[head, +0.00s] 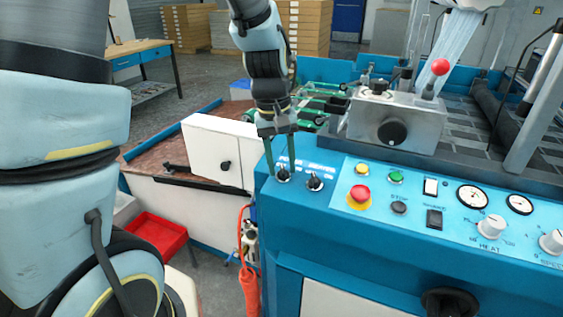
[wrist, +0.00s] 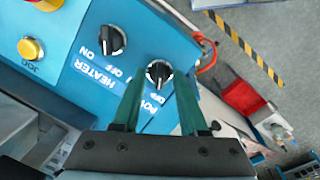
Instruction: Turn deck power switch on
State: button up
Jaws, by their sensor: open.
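The power switch (head: 283,174) is a small black rotary knob at the left end of the blue control panel. It also shows in the wrist view (wrist: 158,73), with a partly hidden "POW…" label and an "OFF" mark beside it. My gripper (head: 281,164) points down at this knob from above, and its two green fingers are open. In the wrist view the fingers (wrist: 158,90) stand on either side of the knob, with gaps showing. I cannot tell whether they are level with it. The finger hides the "ON" mark.
The similar heater knob (head: 314,182) sits close to the right. Further right are a red emergency button (head: 360,193), a green button (head: 396,177) and gauges (head: 473,197). A grey metal block with a black knob (head: 392,132) rises behind the panel.

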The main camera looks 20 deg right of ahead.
grip_shut()
dwell(0.4)
jog(key=shift+s+m, duration=0.1)
jog(key=shift+m, duration=0.2)
jog(key=m+y+p, duration=0.1)
jog(key=m, duration=0.4)
jog(key=shift+s+m, duration=0.1)
jog(key=shift+m, duration=0.2)
jog(key=m+t, duration=0.1)
jog(key=m, duration=0.4)
jog(key=shift+s+f+y, duration=0.1)
jog(key=shift+f+y, duration=0.05)
jog(key=shift+y, duration=0.15)
jog(key=shift+m, duration=0.3)
grip_release()
